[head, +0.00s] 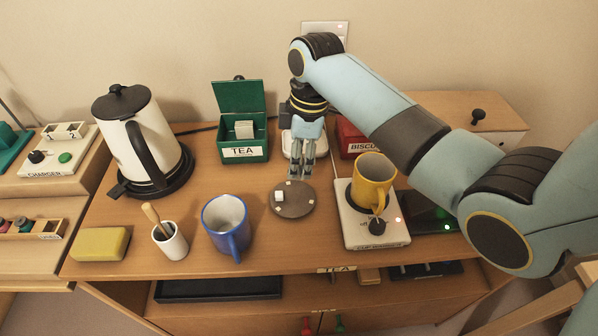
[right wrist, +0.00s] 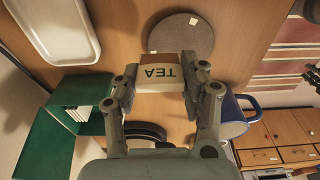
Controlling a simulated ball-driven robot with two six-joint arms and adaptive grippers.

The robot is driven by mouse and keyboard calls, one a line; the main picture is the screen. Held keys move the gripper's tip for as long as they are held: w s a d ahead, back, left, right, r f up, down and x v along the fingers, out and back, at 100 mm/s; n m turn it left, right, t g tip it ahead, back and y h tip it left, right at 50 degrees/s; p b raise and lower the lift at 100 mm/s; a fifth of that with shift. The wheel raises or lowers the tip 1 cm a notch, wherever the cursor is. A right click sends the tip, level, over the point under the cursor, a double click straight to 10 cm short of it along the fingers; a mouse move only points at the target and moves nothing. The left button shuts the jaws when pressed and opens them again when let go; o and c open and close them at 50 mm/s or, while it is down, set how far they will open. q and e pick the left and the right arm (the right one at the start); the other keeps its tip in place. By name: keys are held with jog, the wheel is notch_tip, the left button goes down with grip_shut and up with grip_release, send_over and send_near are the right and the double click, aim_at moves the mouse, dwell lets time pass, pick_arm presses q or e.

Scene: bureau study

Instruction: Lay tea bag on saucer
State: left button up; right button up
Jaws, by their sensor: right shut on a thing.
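The saucer, a flat grey-brown disc (head: 296,203), lies on the desk with small white patches on it. In the right wrist view the saucer (right wrist: 180,34) shows behind the fingers. My right gripper (head: 301,176) is over the back edge of the saucer. In the right wrist view its fingers (right wrist: 165,76) are shut on the tea bag (right wrist: 160,76), a small white and brown packet marked TEA. The packet overlaps the saucer's edge in that view; I cannot tell whether they touch. My left gripper is not in view.
A blue mug (head: 224,222) stands left of the saucer, and a yellow mug (head: 373,178) sits on a white warmer (head: 358,224) to the right. Behind are an open green tea box (head: 243,139) and a red box (head: 352,140). A kettle (head: 135,130) stands at the left.

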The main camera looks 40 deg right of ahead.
aim_at(299, 173)
jog(key=shift+f, duration=2.1)
jog(key=o, duration=0.7)
jog(key=shift+f, duration=0.1)
jog(key=r, duration=0.8)
jog(key=d+r, duration=0.1)
jog(key=r, duration=0.3)
jog(key=shift+s+d+r, duration=0.1)
jog(key=shift+s, duration=0.3)
jog(key=shift+s, duration=0.1)
